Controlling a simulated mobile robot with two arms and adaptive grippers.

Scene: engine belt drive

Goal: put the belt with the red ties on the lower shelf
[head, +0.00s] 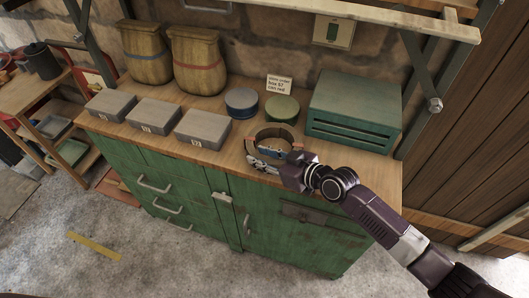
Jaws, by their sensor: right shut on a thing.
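My right gripper (266,158) reaches in from the right and is shut on the belt's near side. Its fingers and wrist hide part of the belt's front. A low wooden stand at the left has a lower shelf (94,163) with trays on it; I cannot tell whether this is the task's shelf. My left gripper is out of view.
Several grey boxes (203,128) line the worktop's left side. A green metal box (352,108) stands right of the belt. The floor in front is mostly clear.

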